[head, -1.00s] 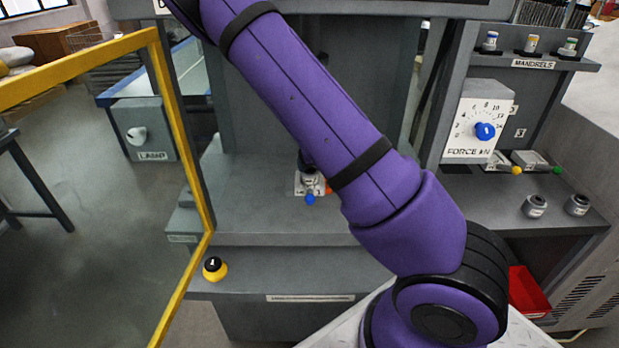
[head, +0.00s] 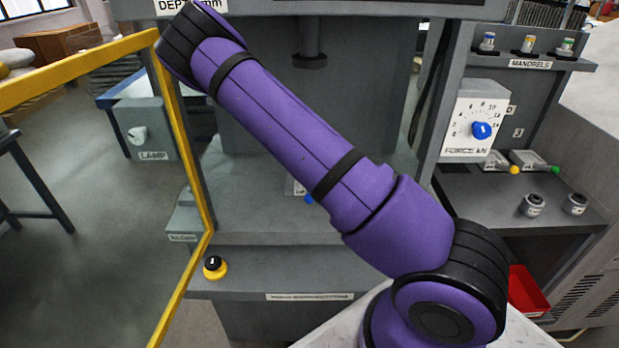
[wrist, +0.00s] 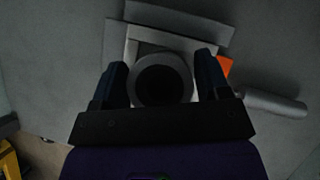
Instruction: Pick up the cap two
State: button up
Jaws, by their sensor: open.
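My gripper (wrist: 163,72) shows only in the wrist view and is open. A round grey ring-shaped part (wrist: 163,66) with a dark centre lies between its two dark fingers in the picture. I cannot tell its height relative to the fingertips or whether they touch it. It sits over a squarish light plate (wrist: 118,42). In the head view my purple arm hides the gripper and much of the press bed. Two short grey cylinders, a left one (head: 531,205) and a right one (head: 574,204), stand on the right shelf. I cannot read which thing is cap two.
A press ram (head: 309,50) hangs above the bed. A yellow guard frame (head: 182,120) stands at left. The wrist view shows an orange piece (wrist: 224,67) and a grey rod (wrist: 275,103) right of the gripper. A red bin (head: 526,290) is at lower right.

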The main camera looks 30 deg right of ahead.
jog(key=shift+s+a+f, duration=0.1)
jog(key=shift+a+f, duration=0.15)
jog(key=shift+f, duration=0.3)
jog(key=c, duration=0.8)
jog(key=shift+o, duration=0.2)
jog(key=shift+d, duration=0.1)
jog(key=shift+w+d+r, duration=0.1)
jog(key=shift+w+r, duration=0.2)
jog(key=shift+r, duration=0.45)
jog(key=shift+s+a+r, duration=0.15)
jog(key=shift+r, duration=0.35)
jog(key=shift+s+a+r, duration=0.15)
jog(key=shift+r, duration=0.3)
jog(key=s+a, duration=0.6)
jog(key=s+a+r, duration=0.1)
jog(key=s+a, duration=0.2)
jog(key=shift+a+r, duration=0.1)
jog(key=shift+a, duration=0.1)
jog(key=shift+c, duration=1)
jog(key=shift+s+a+r, duration=0.15)
jog(key=shift+s+a, duration=0.45)
jog(key=shift+a, duration=0.15)
